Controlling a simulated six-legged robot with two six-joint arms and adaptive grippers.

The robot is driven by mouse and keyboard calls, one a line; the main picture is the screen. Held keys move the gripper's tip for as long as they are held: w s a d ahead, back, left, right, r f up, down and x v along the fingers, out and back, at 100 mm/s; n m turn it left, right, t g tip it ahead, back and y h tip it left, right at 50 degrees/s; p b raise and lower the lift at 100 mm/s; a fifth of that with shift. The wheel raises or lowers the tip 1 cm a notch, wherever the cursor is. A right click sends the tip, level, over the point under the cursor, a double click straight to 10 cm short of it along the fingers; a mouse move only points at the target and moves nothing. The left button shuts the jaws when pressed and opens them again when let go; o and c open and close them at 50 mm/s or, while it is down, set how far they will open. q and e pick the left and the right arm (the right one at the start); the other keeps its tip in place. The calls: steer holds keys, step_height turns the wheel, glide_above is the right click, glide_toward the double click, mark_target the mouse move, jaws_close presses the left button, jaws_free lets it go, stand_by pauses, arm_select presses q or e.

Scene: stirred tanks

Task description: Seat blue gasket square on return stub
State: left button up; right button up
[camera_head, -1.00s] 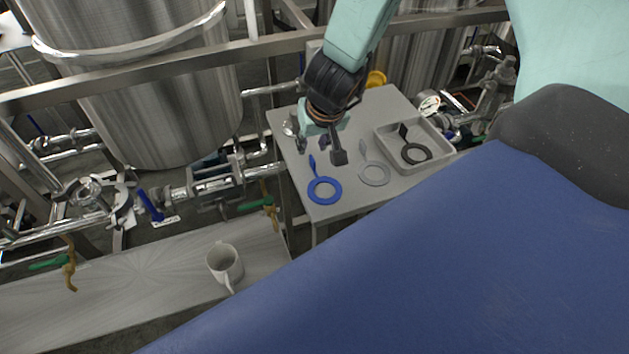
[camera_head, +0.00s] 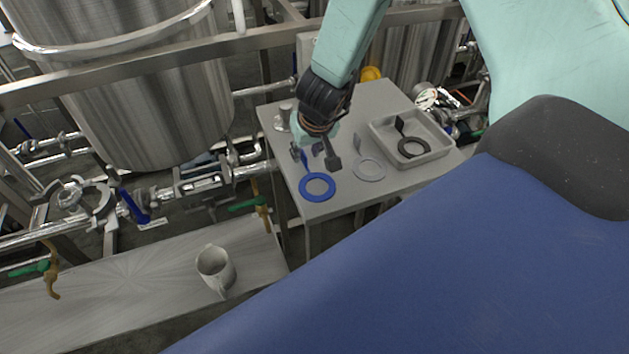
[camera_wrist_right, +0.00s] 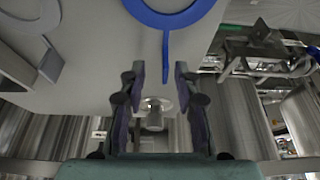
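The blue gasket (camera_head: 317,186), a flat ring with a straight tab, lies on the grey table near its left front edge. In the right wrist view the ring (camera_wrist_right: 168,18) is cut by the top edge, and its tab (camera_wrist_right: 166,55) points toward my gripper. My right gripper (camera_head: 315,160) is open and empty over the tab end; its fingertips (camera_wrist_right: 160,72) stand on either side of the tab's line, not closed on it. My left gripper is not in view. Which pipe end is the return stub I cannot tell.
A grey gasket (camera_head: 369,169) lies right of the blue one. A tray (camera_head: 441,150) holds a black gasket (camera_head: 411,148). A metal fitting (camera_head: 283,118) stands at the table's back left. A mug (camera_head: 216,268) stands on the lower bench. Pipework (camera_head: 200,182) and a steel tank (camera_head: 150,100) fill the left.

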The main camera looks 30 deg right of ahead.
steer(key=shift+w+f, duration=0.15)
steer(key=shift+f, duration=0.15)
steer(key=shift+a+r, duration=0.25)
steer(key=shift+a, duration=0.25)
steer(key=shift+c, duration=0.6)
steer(key=shift+d+f, duration=0.1)
steer(key=shift+d, duration=0.3)
steer(key=c, duration=0.5)
jaws_close()
steer(key=shift+a, duration=0.25)
